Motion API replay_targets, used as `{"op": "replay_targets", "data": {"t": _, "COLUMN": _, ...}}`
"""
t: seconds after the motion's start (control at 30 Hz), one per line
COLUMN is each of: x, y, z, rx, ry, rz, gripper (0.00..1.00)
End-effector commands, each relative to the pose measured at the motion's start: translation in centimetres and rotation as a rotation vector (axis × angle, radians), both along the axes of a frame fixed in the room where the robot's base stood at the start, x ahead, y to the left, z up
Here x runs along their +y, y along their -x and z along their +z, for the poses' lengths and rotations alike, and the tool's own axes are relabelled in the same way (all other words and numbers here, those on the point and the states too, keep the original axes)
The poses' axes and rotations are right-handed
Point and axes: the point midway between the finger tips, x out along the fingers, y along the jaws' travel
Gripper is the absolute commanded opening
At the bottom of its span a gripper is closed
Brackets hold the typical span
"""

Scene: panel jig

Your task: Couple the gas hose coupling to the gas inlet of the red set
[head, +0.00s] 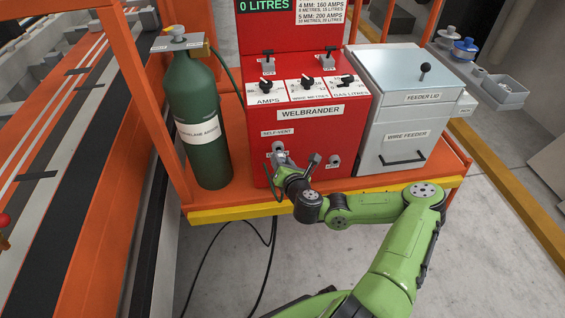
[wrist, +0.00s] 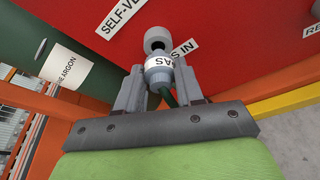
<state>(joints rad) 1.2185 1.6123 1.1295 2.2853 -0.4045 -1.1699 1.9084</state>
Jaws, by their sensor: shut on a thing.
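The red set (head: 317,125), marked WELBRANDER, stands on an orange cart. Its gas inlet (wrist: 157,38), a grey round fitting beside a partly covered "GAS IN" label, shows on the red front in the wrist view. My gripper (head: 281,160) is at the lower left of that front. In the wrist view my gripper (wrist: 160,76) is shut on the gas hose coupling (wrist: 158,68), a pale grey piece marked GAS with a dark green hose behind it. The coupling's front end is right at the inlet; I cannot tell whether they touch or are joined.
A green gas cylinder (head: 202,125) stands left of the set. A grey wire feeder (head: 403,110) stands to the right. Another grey fitting (head: 333,161) is at the front's lower right. The cart's yellow front edge (head: 235,213) runs below my gripper. Dark cables hang beneath it.

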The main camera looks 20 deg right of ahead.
Motion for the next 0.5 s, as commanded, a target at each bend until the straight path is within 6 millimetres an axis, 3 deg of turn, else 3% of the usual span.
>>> {"op": "replay_targets", "data": {"t": 0.5, "x": -0.3, "y": -1.2, "z": 0.1, "rx": 0.000, "ry": 0.000, "rz": 0.001, "gripper": 0.00}}
